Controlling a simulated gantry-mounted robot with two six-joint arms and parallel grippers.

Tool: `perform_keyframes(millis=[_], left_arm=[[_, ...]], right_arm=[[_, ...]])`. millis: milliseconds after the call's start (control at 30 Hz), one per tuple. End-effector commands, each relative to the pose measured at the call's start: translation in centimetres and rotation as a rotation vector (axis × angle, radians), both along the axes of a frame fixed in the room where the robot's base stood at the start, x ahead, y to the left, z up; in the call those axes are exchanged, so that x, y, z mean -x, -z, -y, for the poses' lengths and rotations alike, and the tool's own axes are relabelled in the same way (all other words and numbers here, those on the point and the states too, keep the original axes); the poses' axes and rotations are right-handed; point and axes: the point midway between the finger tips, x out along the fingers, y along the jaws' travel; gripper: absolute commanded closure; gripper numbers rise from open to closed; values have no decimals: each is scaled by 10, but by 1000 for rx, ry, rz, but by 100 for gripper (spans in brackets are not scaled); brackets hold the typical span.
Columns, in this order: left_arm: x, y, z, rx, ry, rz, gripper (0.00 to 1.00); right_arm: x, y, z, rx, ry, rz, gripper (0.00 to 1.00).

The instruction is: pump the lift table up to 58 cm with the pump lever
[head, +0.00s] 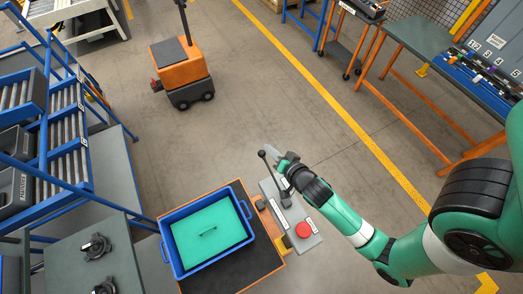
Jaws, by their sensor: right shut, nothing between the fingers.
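The lift table (243,279) stands at the bottom centre with a dark top and an orange edge. A blue crate (172,254) with a green inside sits on it. At its right side is a grey control box (270,190) with a red button (303,229). The pump lever (267,166), a dark rod with a black knob, rises from this box. My right gripper (274,153) is shut and empty, close to the lever's upper part. I cannot tell whether they touch. My left gripper is not in view.
A blue roller rack (70,150) stands at the left, above a grey bench (70,262) with dark parts. An orange cart (180,68) is on the floor at the upper left. A workbench (440,50) is at the upper right. The middle floor is clear.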

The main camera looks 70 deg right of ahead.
Motion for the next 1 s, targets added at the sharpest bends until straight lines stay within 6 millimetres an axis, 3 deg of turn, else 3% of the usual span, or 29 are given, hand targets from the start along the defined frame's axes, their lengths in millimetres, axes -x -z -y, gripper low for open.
perform_keyframes(millis=[267, 700, 1000], left_arm=[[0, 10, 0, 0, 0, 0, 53], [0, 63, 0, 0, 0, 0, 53], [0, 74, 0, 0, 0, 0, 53]], right_arm=[[-3, 11, 2, 0, -1, 1, 100], [-19, 70, 15, 0, -1, 2, 100], [-25, 83, 19, 1, -2, 1, 100]])
